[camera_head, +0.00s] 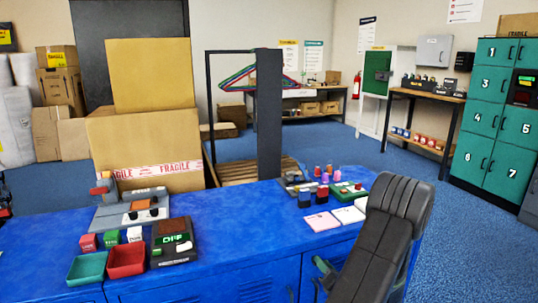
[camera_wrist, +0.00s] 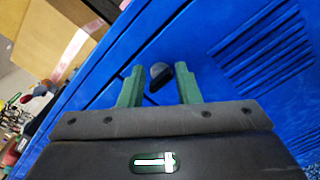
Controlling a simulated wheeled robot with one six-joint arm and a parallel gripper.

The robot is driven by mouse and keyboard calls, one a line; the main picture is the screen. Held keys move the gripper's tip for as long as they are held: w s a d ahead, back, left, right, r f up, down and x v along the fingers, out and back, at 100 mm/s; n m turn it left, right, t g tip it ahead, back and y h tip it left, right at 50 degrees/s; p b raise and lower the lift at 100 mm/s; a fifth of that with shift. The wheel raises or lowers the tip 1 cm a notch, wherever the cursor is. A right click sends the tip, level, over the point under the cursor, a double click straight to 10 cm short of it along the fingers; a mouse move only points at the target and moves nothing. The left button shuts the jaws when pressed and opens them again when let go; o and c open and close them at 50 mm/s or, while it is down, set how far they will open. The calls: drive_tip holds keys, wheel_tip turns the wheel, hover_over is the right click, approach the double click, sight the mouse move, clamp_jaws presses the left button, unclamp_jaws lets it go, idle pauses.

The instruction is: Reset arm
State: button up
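My gripper (camera_wrist: 160,70) shows in the wrist view with its two green fingers apart. A small dark knob-like piece (camera_wrist: 159,75) shows between and beyond the fingertips, against the blue cabinet (camera_wrist: 110,100). I cannot tell whether the fingers touch it. In the head view my arm comes down at the right, and part of my gripper (camera_head: 324,270) shows low by the front of the blue cabinet (camera_head: 250,262). The rest of the gripper is hidden behind the arm.
The blue top holds a red bin (camera_head: 126,260), a green bin (camera_head: 86,268), a grey device (camera_head: 130,212) and small coloured items near its right end. A big carton (camera_head: 150,140) stands behind. Open blue floor lies right, before teal lockers (camera_head: 492,110).

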drive_tip(key=shift+s+a+r+n+b, duration=0.1)
drive_tip(key=shift+a+n+b, duration=0.1)
drive_tip(key=shift+n+b, duration=1.5)
drive_tip(key=shift+s+a+n+b, duration=0.1)
drive_tip(key=shift+a+n+b, duration=0.1)
drive_tip(key=shift+n+b, duration=1.5)
drive_tip(key=shift+n+p, duration=0.5)
